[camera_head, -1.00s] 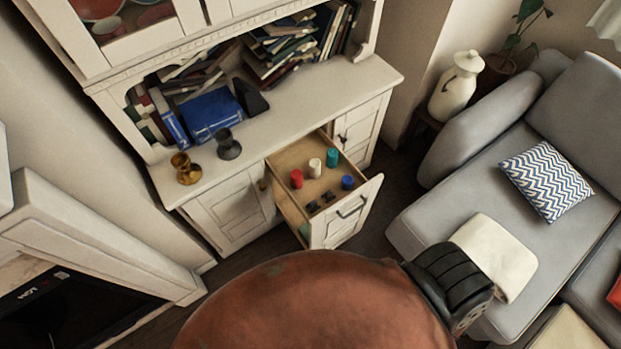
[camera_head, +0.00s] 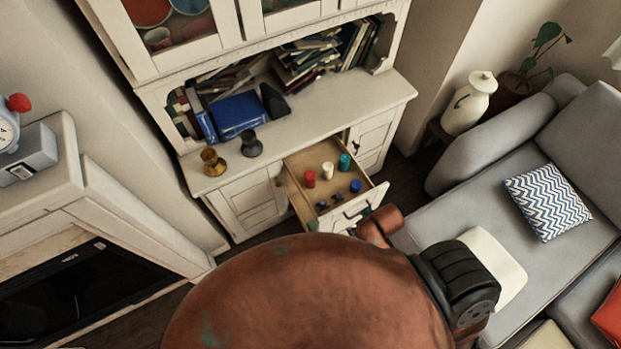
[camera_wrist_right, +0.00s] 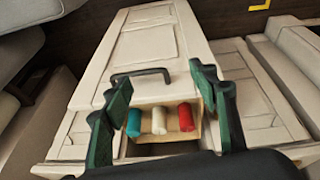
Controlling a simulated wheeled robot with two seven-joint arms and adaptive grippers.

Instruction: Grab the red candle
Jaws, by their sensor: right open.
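A white candle (camera_head: 328,170), a teal candle (camera_head: 345,162) and a blue candle (camera_head: 355,186) are in the same drawer. In the right wrist view the red candle (camera_wrist_right: 186,117) is the rightmost of three, beside the white and teal ones. My right gripper (camera_wrist_right: 160,80) is open and empty; its fingers frame the drawer, with the red candle nearer the right finger. Contact with the candles is not visible. My left gripper is not in view.
The drawer front has a dark handle (camera_wrist_right: 140,76). Two candlesticks, one brass (camera_head: 212,162) and one dark (camera_head: 251,144), stand on the cabinet top by books. A grey sofa (camera_head: 480,170) is at right, a fireplace (camera_head: 95,225) at left. My copper-coloured body hides the lower middle.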

